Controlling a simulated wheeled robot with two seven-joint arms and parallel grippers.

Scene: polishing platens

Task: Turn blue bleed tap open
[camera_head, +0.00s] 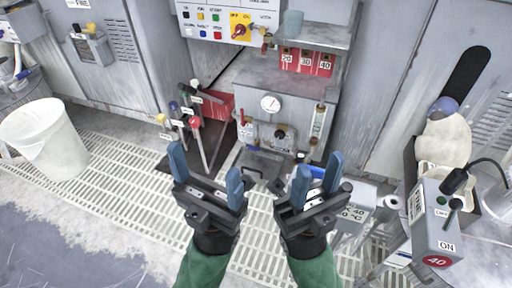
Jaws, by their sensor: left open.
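A group of taps with coloured knobs and small white tags stands left of the central cabinet; one knob (174,106) looks blue. The tag lettering is too small to read. My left gripper (207,173) is open and empty, below and in front of these knobs, apart from them. My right gripper (318,176) is open, further right in front of the cabinet. A small blue piece shows behind its fingers; I cannot tell what it is.
A white bucket (45,138) stands at left on grating.

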